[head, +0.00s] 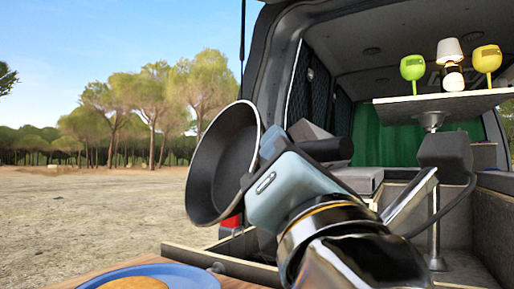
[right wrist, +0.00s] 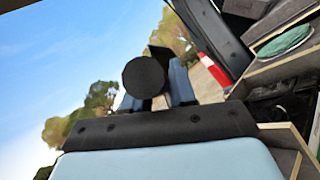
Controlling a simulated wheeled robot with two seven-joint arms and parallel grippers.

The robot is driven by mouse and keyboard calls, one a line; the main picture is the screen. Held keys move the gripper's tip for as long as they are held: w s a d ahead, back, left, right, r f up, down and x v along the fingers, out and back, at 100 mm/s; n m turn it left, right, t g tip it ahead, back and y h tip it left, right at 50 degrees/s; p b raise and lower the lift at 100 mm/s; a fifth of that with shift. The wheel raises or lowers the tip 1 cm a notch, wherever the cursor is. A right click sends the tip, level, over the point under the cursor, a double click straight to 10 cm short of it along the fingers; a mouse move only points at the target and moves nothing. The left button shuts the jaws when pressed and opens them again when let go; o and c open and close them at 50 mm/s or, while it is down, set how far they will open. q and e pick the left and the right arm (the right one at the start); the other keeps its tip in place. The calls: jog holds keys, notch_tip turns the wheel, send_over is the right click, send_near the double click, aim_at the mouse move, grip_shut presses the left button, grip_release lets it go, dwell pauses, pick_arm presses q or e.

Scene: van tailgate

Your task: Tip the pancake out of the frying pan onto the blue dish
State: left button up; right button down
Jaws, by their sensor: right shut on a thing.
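The dark frying pan (head: 224,165) is raised and tipped steeply on its side in the head view. The part of its inside that shows is empty. My right gripper (head: 273,147) is shut on the pan's handle; in the right wrist view the round dark handle end (right wrist: 145,77) shows at the fingers (right wrist: 180,85). The blue dish (head: 196,274) is at the bottom left of the head view, cut off by the frame. A golden-brown pancake (head: 135,284) lies on it, apart from the pan and below it. My left gripper is not in view.
The dish is on a wooden surface (head: 232,282). The open van is behind and to the right, with a raised table (head: 440,103) bearing green and yellow goblets and a white cup. A red-and-white object (right wrist: 212,70) shows in the right wrist view. Open air lies left of the pan.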

jog(key=shift+w+d+f+m+g+h+p, duration=0.55)
jog(key=shift+m+g, duration=0.95)
jog(key=shift+m, duration=0.65)
jog(key=shift+w+d+f+m+g+h+p, duration=0.7)
jog(key=shift+m+g, duration=0.8)
jog(key=shift+m, duration=0.7)
jog(key=shift+w+d+f+m+g+h+p, duration=0.15)
jog(key=shift+d+f+m+g+h+p, duration=0.35)
jog(key=shift+m+g, duration=1.35)
jog(key=shift+d+r+m+t+y, duration=0.1)
jog(key=shift+d+m+t+y, duration=0.2)
jog(key=shift+t, duration=0.15)
